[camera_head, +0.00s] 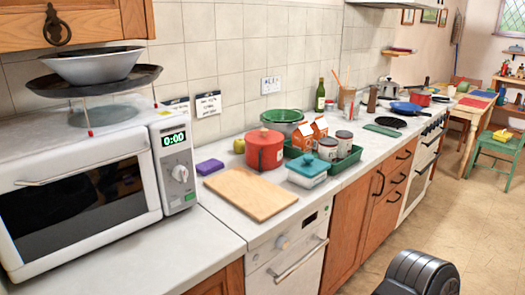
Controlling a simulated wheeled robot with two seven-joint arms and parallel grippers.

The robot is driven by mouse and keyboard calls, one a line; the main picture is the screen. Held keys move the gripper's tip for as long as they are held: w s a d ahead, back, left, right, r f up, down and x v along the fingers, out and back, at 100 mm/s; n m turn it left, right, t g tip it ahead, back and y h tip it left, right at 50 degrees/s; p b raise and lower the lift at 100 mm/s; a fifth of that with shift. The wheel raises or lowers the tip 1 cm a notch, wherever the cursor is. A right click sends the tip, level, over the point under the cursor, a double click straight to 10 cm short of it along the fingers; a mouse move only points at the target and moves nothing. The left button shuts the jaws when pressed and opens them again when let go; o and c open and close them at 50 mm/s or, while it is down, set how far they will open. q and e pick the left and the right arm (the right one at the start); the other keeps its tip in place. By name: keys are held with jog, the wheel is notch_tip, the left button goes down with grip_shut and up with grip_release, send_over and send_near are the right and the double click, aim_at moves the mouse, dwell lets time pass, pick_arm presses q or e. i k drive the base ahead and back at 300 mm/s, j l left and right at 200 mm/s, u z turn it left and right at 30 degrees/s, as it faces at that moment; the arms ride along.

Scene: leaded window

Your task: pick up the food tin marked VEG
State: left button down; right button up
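Neither of my grippers is in view. A dark rounded part at the bottom right may belong to my own body.
A red pot (264,151), a teal-lidded container (308,171), orange-and-white cartons (320,127) and a green-rimmed bowl (281,117) crowd the tins. A wooden board (250,194) lies in front at left. A microwave (85,190) stands far left.

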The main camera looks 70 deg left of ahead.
aim_at(345, 138)
jog(key=k+u, duration=0.1)
jog(key=u, duration=0.95)
jog(key=i+l+u, duration=0.1)
jog(key=u, duration=0.25)
jog(key=i+l+u, duration=0.15)
jog(key=u, duration=0.2)
jog(key=i+l+u, duration=0.1)
jog(key=u, duration=0.2)
jog(key=i+l+z, duration=0.2)
jog(key=i, duration=0.4)
jog(key=i+l+z, duration=0.2)
jog(key=i, duration=0.35)
jog(key=i+l+z, duration=0.2)
jog(key=i, duration=0.45)
